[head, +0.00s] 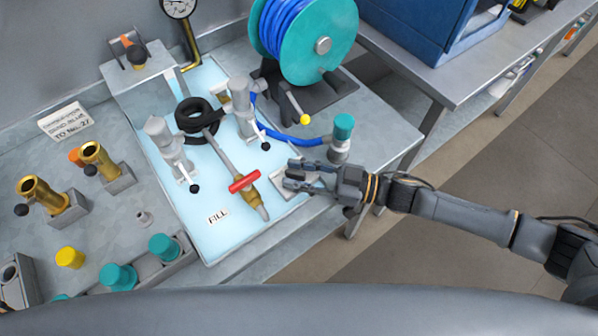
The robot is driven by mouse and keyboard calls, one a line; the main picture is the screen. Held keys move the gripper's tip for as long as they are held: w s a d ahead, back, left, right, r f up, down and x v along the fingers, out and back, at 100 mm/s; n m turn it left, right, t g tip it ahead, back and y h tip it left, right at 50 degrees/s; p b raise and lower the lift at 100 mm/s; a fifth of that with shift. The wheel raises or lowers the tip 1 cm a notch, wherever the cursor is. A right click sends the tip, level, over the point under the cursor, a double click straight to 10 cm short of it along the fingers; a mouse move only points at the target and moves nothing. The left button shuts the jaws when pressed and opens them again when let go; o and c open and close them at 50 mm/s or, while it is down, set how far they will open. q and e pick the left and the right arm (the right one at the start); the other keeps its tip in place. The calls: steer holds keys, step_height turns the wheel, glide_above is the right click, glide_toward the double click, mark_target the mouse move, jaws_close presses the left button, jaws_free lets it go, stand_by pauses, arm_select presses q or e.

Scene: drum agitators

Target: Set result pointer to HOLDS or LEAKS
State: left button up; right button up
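My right gripper (291,174) is over a small light grey plate (284,199) at the right edge of the pale blue panel. Its fingers look spread apart, and I see nothing held between them. They hide much of the plate. I cannot make out a pointer or the words HOLDS and LEAKS on it. A gauge with a white dial (178,6) stands at the top, cut off by the frame edge; its reading is too small to tell. My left gripper is not in view.
A red-handled valve (244,181) and a FILL label (218,216) lie left of the gripper. A teal-capped fitting (342,128) stands just behind it. A teal reel with blue hose (318,45) is at the back. Brass fittings (45,194) stand left.

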steer(key=shift+d, duration=0.1)
steer(key=v, duration=1.1)
steer(key=shift+d, duration=0.4)
steer(key=shift+s, duration=0.15)
